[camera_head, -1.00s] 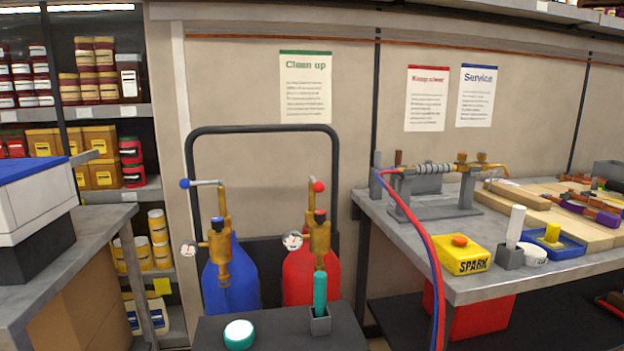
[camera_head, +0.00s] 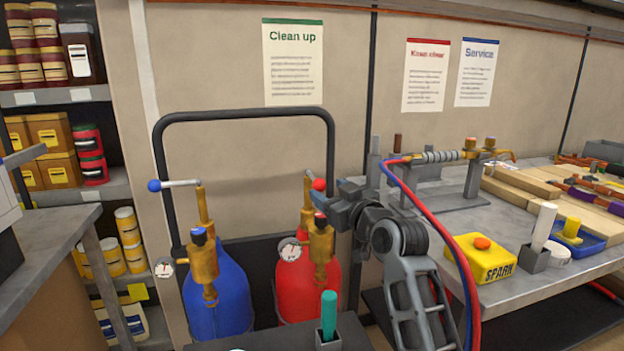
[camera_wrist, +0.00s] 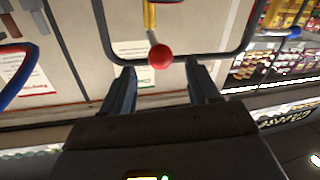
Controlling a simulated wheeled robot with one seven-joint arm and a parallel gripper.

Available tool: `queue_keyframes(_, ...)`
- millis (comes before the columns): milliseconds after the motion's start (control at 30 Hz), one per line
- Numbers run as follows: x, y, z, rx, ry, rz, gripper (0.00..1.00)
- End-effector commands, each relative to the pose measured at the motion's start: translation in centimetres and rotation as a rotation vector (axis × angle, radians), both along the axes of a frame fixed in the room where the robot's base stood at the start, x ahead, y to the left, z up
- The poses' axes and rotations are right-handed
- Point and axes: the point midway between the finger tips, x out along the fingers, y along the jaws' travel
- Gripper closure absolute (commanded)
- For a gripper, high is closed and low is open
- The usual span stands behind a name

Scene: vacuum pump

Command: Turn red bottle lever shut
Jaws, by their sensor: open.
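The red bottle (camera_head: 298,288) stands in a cart, with a brass valve (camera_head: 320,240) on top. Its lever's red ball (camera_head: 318,184) shows at the top of the brass stem, partly beside my gripper. In the wrist view the red ball (camera_wrist: 160,56) hangs between and just beyond my open fingers, with a short grey rod leading to the brass stem (camera_wrist: 150,15). My gripper (camera_head: 328,193) is open and comes from the right, close to the ball. It also shows in the wrist view (camera_wrist: 160,72), apparently not touching the ball.
A blue bottle (camera_head: 218,295) with a blue-ball lever (camera_head: 154,185) pointing left stands beside it. The dark cart frame (camera_head: 245,114) arches behind. A teal-handled tool (camera_head: 329,312) stands in front. The workbench (camera_head: 510,296) with red and blue hoses (camera_head: 440,235) is close on the right.

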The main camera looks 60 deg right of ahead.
Motion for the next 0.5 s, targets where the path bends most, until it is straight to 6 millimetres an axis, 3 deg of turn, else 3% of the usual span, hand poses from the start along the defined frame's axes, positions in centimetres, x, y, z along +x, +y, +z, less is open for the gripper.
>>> queue_keyframes(500,5.3,-4.1,0.0,0.002,0.0,0.002,0.4)
